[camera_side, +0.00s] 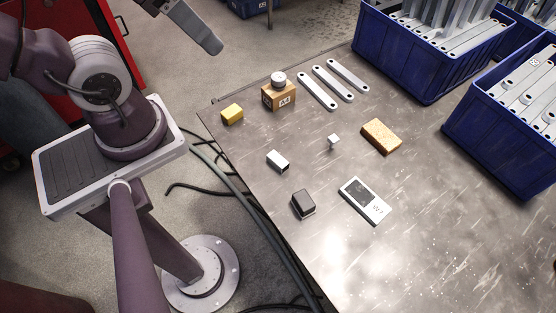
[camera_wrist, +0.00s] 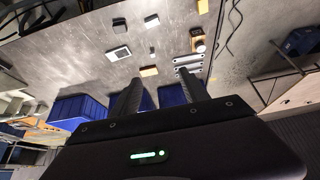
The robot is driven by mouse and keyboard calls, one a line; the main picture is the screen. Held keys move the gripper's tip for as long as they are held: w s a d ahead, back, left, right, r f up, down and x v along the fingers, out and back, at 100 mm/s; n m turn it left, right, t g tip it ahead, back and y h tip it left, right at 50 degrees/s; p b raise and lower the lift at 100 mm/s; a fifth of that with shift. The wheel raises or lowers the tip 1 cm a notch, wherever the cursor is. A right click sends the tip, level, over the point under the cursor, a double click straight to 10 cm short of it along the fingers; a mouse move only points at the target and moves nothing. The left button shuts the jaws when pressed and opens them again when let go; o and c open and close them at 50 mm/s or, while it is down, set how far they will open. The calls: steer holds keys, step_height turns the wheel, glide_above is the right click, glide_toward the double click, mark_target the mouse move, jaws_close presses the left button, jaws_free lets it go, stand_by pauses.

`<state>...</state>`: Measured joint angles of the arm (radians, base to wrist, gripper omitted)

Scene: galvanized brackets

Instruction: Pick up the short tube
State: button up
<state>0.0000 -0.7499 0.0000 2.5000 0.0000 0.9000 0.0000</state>
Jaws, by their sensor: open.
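The short tube (camera_side: 278,160) is a small, pale metal square piece with a dark open end, lying on its side on the metal table, left of the middle in the side view. In the wrist view it is the small white piece (camera_wrist: 151,21) near the top. My gripper (camera_wrist: 160,77) shows in the wrist view with its two dark fingers apart and nothing between them. It is well away from the tube.
A cork block (camera_side: 381,136), a cardboard box (camera_side: 271,99) and three flat bars (camera_side: 333,84) lie farther off. Blue bins (camera_side: 408,64) stand right.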

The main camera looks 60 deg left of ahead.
steer(key=w+a+f+n+g+h, duration=0.3)
steer(key=w+f+n+g+h, duration=0.15)
steer(key=w+f, duration=0.45)
steer(key=w+a+f+n+g+h, duration=0.2)
steer(key=w+f+n+g+h, duration=0.15)
steer(key=w+f+n, duration=0.5)
steer(key=n+t+h, duration=0.4)
steer(key=n+h, duration=0.1)
steer(key=n, duration=0.1)
glide_toward(276, 157)
steer(key=shift+w+d+f, duration=0.25)
steer(key=shift+d+f, duration=0.1)
steer(key=shift+d, duration=0.15)
steer(key=shift+w+d+f, duration=0.25)
steer(key=shift+d+f, duration=0.05)
steer(key=shift+d, duration=0.15)
steer(key=shift+n+t, duration=0.4)
steer(key=shift+n, duration=0.1)
steer(key=x, duration=0.4)
steer(key=s+x, duration=0.1)
steer(key=x, duration=0.2)
steer(key=shift+s+d, duration=0.1)
steer(key=shift+d, duration=0.15)
steer(key=shift+d+f, duration=0.1)
steer(key=shift+d, duration=0.1)
jaws_close()
